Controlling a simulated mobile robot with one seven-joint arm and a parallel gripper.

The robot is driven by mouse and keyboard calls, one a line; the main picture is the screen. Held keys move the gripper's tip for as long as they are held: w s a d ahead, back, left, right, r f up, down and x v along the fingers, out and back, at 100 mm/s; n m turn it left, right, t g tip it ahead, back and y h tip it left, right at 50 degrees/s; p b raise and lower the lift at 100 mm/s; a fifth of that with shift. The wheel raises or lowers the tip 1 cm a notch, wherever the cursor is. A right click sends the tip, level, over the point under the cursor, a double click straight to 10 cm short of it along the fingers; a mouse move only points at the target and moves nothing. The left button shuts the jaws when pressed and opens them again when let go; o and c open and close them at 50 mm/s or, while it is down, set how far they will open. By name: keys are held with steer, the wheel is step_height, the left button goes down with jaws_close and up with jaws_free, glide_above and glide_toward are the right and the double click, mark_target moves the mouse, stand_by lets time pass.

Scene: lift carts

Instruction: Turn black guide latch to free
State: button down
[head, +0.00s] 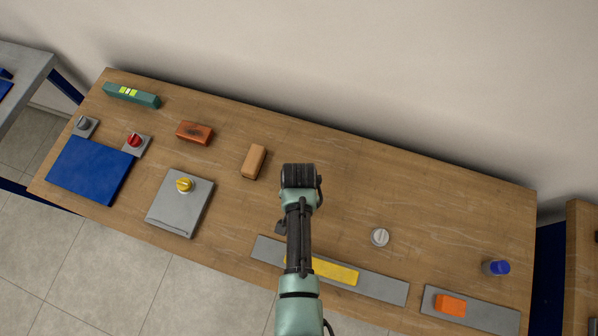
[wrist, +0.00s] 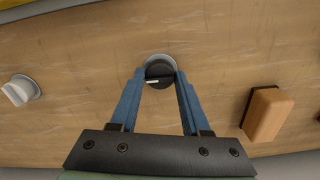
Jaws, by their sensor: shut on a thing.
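The black guide latch (wrist: 160,70) is a round black knob with a white mark on a pale round base, at the upper middle of the wrist view. My gripper (wrist: 160,78) has its two blue fingers closed on the knob, one on each side. The white mark points left and slightly down in the wrist view. In the head view my arm hides the latch and the fingers.
A tan block (head: 253,161) lies beside my wrist and also shows in the wrist view (wrist: 268,114). A grey knob (head: 380,237) stands right of my arm. A grey rail with a yellow bar (head: 335,271) lies beneath it. Blue and orange items are farther right.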

steer(key=shift+c, duration=1.9)
jaws_free()
step_height(320, 180, up, 13)
steer(key=shift+b, duration=0.4)
